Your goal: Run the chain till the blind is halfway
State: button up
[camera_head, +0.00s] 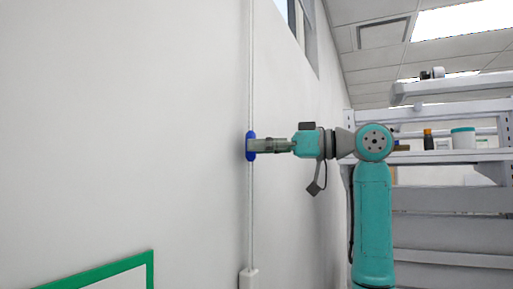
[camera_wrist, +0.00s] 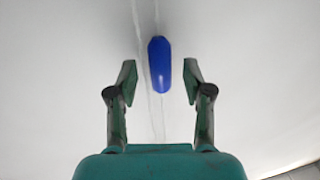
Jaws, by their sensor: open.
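A thin pale chain (camera_head: 250,210) runs vertically down the white wall in the head view. A blue oblong grip piece (camera_head: 250,155) is on it at mid-height. In the wrist view the blue piece (camera_wrist: 159,64) stands upright between my two fingers, with a clear gap on each side. The chain (camera_wrist: 157,115) shows faintly below it. My gripper (camera_wrist: 159,80) is open around the blue piece and does not appear to touch it; in the head view my gripper (camera_head: 256,146) reaches it from the right. The blind itself cannot be made out.
A window (camera_head: 300,25) is high on the wall. A green-framed board (camera_head: 105,275) is at lower left. Shelves (camera_head: 450,158) with containers stand behind my arm at right.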

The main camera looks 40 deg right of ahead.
jog(key=v, duration=1)
jog(key=shift+s, duration=0.25)
jog(key=shift+d, duration=0.1)
